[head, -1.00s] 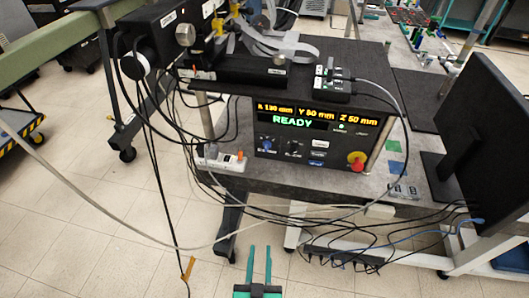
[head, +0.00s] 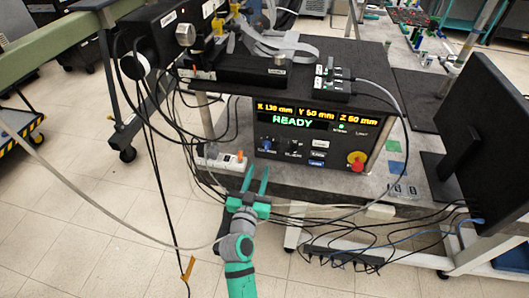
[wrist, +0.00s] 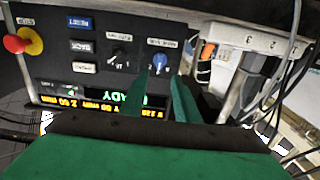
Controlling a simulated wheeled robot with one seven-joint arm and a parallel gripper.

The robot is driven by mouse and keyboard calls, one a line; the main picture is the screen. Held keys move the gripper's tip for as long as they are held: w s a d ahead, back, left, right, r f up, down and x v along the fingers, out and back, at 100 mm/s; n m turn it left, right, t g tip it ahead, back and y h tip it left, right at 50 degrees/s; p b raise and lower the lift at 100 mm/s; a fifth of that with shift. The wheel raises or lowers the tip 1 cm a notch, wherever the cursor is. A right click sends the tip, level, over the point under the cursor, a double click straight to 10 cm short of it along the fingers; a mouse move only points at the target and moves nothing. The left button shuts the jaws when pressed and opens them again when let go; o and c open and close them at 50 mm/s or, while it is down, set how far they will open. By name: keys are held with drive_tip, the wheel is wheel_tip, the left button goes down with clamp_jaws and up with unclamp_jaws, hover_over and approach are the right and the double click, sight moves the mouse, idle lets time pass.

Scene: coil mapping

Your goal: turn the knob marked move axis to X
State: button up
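The black control panel (head: 330,135) faces me with a lit display (head: 318,114) reading X 130 mm, Y 50 mm, Z 50 mm and READY. A blue knob (head: 267,144) and a black knob (head: 295,147) sit at its lower left. The wrist view shows the panel upside down, with the blue knob (wrist: 160,62) beside the black knob (wrist: 120,57). The knob labels are too small to read surely, so I cannot tell which is move axis. My gripper (head: 257,180) is open and empty, below and in front of the blue knob, apart from it.
A red stop button (head: 356,164) on a yellow base is at the panel's lower right. A white power strip (head: 222,161) is left of the panel. Cables hang below the table edge, near my arm. A black monitor (head: 485,140) stands at right.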

sight(266, 148)
drive_tip(key=w, duration=0.3)
drive_tip(key=w+d, duration=0.1)
drive_tip(key=w, duration=0.5)
drive_tip(key=shift+w+d, duration=0.15)
drive_tip(key=shift+w, duration=0.15)
clamp_jaws()
